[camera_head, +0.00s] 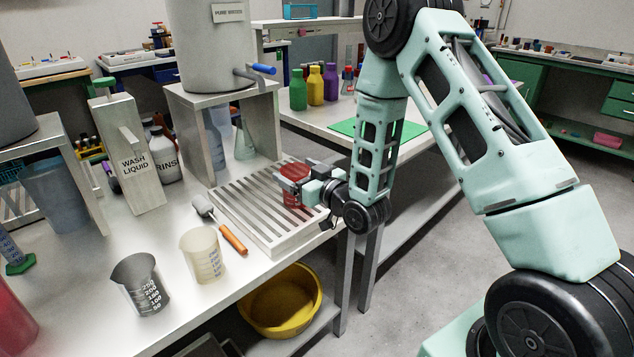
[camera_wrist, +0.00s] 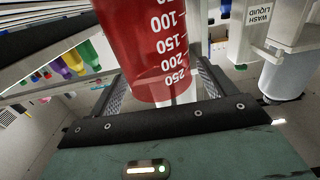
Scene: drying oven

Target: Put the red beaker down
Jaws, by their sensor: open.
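The red beaker (camera_head: 293,187) stands on the slatted drying rack (camera_head: 262,238) near its right end. In the wrist view the red beaker (camera_wrist: 150,45) fills the upper middle, with white volume marks that read upside down. My gripper (camera_head: 290,182) is at the beaker from the right, with its jaws around it. In the wrist view the two fingers of my gripper (camera_wrist: 158,88) lie on either side of the beaker and are open.
A dark grey beaker (camera_head: 140,285) and a cream beaker (camera_head: 202,256) stand left of the rack. An orange-handled brush (camera_head: 232,238) lies by the rack's left edge. A white wash liquid container (camera_head: 128,160) and a water tank (camera_head: 212,45) on a stand are behind. A yellow basin (camera_head: 282,302) sits below.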

